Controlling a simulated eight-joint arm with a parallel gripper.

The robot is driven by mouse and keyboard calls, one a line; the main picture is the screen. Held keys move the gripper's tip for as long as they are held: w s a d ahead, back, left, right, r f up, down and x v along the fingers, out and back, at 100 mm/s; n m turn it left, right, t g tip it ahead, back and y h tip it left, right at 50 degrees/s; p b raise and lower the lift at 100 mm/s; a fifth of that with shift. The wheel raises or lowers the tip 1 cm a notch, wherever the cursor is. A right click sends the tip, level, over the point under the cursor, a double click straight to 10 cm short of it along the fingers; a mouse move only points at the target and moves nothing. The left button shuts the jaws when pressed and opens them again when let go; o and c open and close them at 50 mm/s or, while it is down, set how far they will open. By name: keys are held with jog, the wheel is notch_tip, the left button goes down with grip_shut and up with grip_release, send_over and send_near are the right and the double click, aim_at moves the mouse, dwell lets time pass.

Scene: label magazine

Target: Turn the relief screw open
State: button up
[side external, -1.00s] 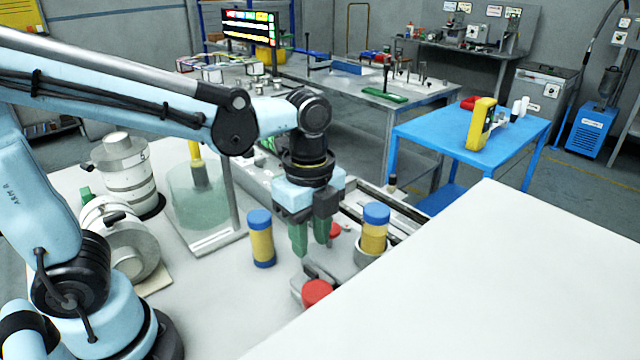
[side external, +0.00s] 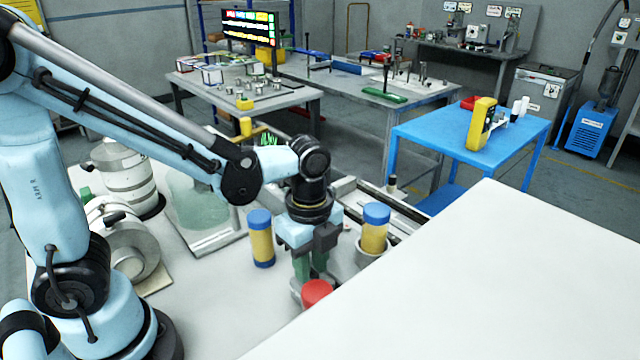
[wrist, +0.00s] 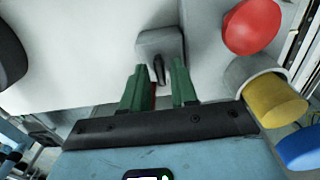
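My gripper (side external: 309,276) points down over the fixture on the white bench, behind a red round cap (side external: 317,291). In the wrist view its two green fingers (wrist: 159,66) stand apart with a gap between them. A small grey block with a dark narrow lever or screw-like part (wrist: 158,68) shows at the fingertips, in line with the gap. I cannot tell whether the fingers touch it, or whether it is the relief screw. A sliver of red shows between the fingers. A larger red cap (wrist: 252,26) lies to the right in the wrist view.
A blue-topped yellow cylinder (side external: 375,229) sits in a grey cup right of my gripper; another (side external: 261,238) stands on the bench to the left. A clear guard (side external: 198,202) and metal canisters (side external: 127,173) stand farther left. A blank white surface (side external: 470,280) fills the front right.

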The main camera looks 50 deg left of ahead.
grip_shut()
